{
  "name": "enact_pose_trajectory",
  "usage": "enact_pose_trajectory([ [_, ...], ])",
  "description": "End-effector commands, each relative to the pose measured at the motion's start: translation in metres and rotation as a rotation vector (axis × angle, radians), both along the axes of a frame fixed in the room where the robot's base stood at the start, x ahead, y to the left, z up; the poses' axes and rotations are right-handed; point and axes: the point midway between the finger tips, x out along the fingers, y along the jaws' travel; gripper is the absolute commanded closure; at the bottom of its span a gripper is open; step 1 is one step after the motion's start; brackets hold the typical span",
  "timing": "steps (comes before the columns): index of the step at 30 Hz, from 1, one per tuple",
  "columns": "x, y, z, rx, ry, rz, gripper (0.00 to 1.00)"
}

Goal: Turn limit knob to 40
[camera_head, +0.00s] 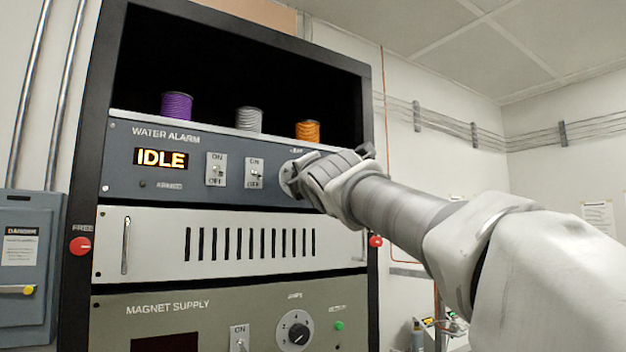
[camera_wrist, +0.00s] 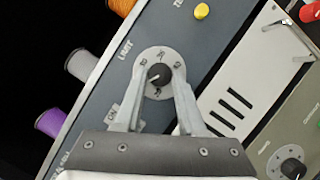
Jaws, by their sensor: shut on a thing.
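The limit knob (camera_wrist: 159,75) is a small black knob with a pale pointer line on a round light-grey dial, under the label "LIMIT" in the wrist view. The dial's numbers are too small to read surely. My gripper (camera_wrist: 157,76) has a finger on each side of the knob and is shut on it. In the head view my gripper (camera_head: 292,178) reaches the right part of the "WATER ALARM" panel (camera_head: 120,180) and hides the knob. The panel's display (camera_head: 161,158) reads "IDLE".
Two ON/OFF switches (camera_head: 216,170) (camera_head: 255,173) sit left of my gripper. A yellow button (camera_wrist: 201,11) lies beside the dial in the wrist view. Purple (camera_head: 176,105), grey (camera_head: 249,119) and orange (camera_head: 307,130) spools stand above. The "MAGNET SUPPLY" panel (camera_head: 120,335) is below, with another knob (camera_head: 297,332).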

Motion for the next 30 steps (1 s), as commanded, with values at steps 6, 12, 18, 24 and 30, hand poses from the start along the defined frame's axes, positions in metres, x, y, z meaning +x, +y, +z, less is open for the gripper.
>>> enact_pose_trajectory([
  [6, -0.001, 0.001, 0.006, 0.173, 0.117, 0.001, 1.00],
  [12, -0.001, 0.001, 0.010, 0.329, 0.224, -0.001, 1.00],
  [18, -0.001, 0.001, 0.012, 0.487, 0.330, -0.001, 1.00],
  [24, 0.000, 0.000, 0.014, 0.645, 0.438, -0.002, 1.00],
  [30, 0.000, 0.000, 0.015, 0.803, 0.544, -0.001, 1.00],
])
